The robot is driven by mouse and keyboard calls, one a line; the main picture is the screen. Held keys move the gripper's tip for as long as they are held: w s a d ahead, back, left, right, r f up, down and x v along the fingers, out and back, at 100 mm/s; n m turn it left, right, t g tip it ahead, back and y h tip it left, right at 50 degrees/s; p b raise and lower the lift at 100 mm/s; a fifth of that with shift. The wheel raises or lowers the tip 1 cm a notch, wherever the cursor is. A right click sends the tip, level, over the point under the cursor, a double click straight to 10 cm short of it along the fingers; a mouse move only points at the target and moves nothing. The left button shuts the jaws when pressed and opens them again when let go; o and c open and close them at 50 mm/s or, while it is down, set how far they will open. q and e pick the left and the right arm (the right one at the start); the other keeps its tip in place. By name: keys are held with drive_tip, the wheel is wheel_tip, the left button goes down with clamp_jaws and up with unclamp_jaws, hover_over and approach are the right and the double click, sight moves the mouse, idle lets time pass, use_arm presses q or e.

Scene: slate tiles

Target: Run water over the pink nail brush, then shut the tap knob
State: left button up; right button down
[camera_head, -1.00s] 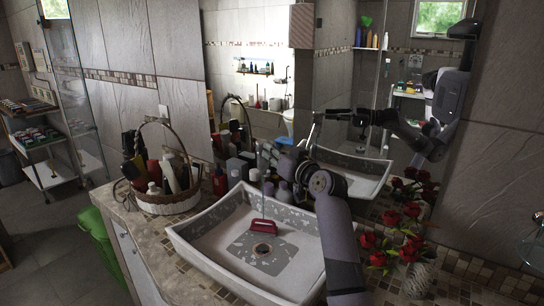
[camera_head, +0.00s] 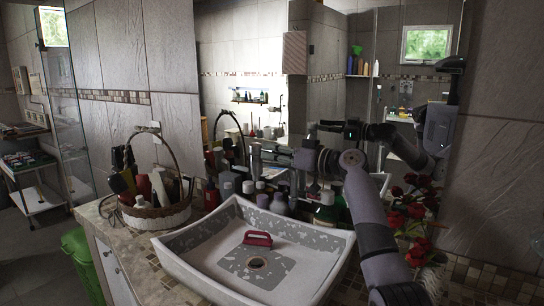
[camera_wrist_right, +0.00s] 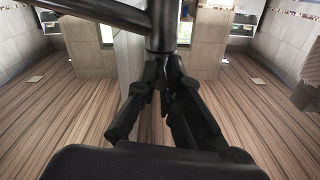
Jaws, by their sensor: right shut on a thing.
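The pink nail brush (camera_head: 258,239) lies in the white sink basin (camera_head: 195,248), just behind the drain hole. No water stream shows above it now. The grey metal tap (camera_head: 255,158) stands behind the basin, partly hidden by my right gripper (camera_head: 283,158). My right arm reaches in from the lower right. In the right wrist view the fingers (camera_wrist_right: 168,62) close on the dark metal tap knob (camera_wrist_right: 165,30), with a bar running off to the left. My left gripper is in no view.
A wicker basket (camera_head: 156,217) of bottles stands left of the basin. Red roses (camera_head: 412,215) stand at the right. A large mirror behind reflects the room and me.

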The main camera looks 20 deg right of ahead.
drive_tip(key=shift+f, duration=0.2)
drive_tip(key=c, duration=1.7)
unclamp_jaws()
drive_tip(key=shift+r, duration=0.1)
drive_tip(key=v, duration=1.2)
